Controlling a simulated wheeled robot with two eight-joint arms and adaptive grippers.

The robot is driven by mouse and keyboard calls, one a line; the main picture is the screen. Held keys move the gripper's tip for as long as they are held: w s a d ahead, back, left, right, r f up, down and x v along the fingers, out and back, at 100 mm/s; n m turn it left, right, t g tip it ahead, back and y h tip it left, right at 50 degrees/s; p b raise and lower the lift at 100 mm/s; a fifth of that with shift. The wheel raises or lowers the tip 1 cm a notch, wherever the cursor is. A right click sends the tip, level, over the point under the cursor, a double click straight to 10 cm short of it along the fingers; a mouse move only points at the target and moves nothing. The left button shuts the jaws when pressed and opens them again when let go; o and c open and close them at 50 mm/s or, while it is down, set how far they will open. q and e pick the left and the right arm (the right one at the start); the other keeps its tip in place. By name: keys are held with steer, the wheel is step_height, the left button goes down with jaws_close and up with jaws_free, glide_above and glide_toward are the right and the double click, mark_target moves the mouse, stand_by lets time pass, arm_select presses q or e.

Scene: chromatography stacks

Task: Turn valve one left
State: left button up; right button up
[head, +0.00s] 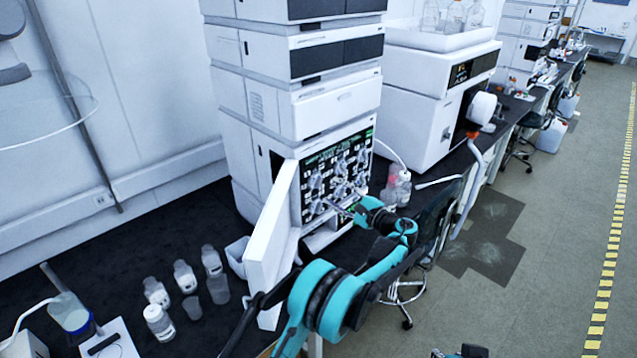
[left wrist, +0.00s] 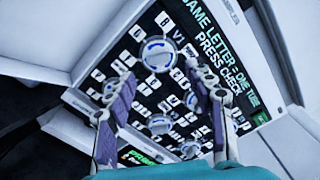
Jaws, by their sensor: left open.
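The black valve panel (head: 338,172) is on the front of the white instrument stack in the head view, with several round silver valve knobs and small white labels. My left gripper (head: 338,208) is in front of its lower part, open and empty. In the left wrist view its two fingers (left wrist: 163,75) stand apart, pointing at the panel. A large knob with a blue mark (left wrist: 157,55) shows just beyond and between the fingertips, apparently not gripped. Smaller-looking knobs (left wrist: 160,124) show between the fingers.
A white door (head: 272,235) stands open at the panel's left side, close to my left arm. Several bottles (head: 158,322) stand on the dark bench at lower left. Other bottles (head: 398,185) and a chair (head: 435,225) are right of the panel.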

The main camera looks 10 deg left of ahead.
mark_target(320, 184)
arm_select(q)
steer(key=x, duration=0.5)
steer(key=shift+f, duration=0.15)
steer(key=shift+x, duration=0.8)
steer(key=shift+s, duration=0.1)
steer(key=c, duration=0.8)
